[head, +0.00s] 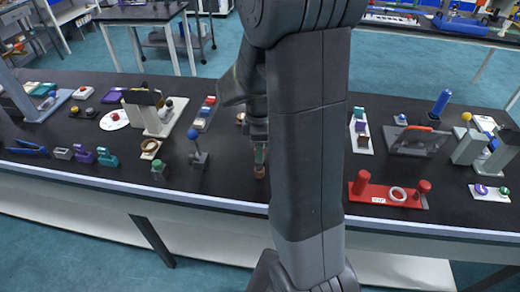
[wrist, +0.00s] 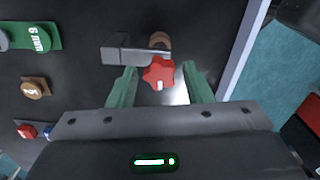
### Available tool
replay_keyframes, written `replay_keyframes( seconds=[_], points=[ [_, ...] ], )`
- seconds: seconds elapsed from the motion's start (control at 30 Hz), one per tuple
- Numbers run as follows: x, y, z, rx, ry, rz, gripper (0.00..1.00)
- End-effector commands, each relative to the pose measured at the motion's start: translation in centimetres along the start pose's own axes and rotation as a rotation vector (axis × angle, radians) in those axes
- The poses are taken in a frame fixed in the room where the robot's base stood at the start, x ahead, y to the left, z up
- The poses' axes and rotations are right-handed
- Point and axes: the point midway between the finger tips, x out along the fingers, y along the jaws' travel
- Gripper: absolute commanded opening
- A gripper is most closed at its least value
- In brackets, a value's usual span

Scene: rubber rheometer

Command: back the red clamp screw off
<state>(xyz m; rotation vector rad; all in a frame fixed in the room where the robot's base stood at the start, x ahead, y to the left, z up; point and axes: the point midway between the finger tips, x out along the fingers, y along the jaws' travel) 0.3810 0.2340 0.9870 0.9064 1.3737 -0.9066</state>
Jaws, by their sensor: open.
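The red clamp screw (wrist: 158,74) has a star-shaped knob and shows in the wrist view. It sits at the end of a grey metal clamp piece (wrist: 120,48), with a round brown part (wrist: 159,40) just beyond. My gripper (wrist: 161,82) is open, with one green finger on each side of the knob. A gap shows beside the knob on the right; on the left the finger is close, and I cannot tell if it touches. In the head view my gripper (head: 260,153) is low over the black bench, and my arm hides the screw.
The bench edge (wrist: 240,55) is close on the right. A red stand (head: 384,194) is right of my arm in the head view.

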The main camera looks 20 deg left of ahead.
Motion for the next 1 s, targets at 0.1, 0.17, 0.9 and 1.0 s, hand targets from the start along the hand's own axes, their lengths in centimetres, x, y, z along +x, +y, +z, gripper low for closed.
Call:
replay_keyframes(
  seconds=[0.1,0.17,0.9,1.0],
  points=[
    [0.00,0.00,0.00,0.133,0.000,0.000,0.46],
    [0.00,0.00,0.00,0.194,0.000,0.000,0.46],
    [0.01,0.01,0.01,0.694,0.000,0.000,0.46],
    [0.01,0.01,0.01,0.695,0.000,0.000,0.46]
  ],
)
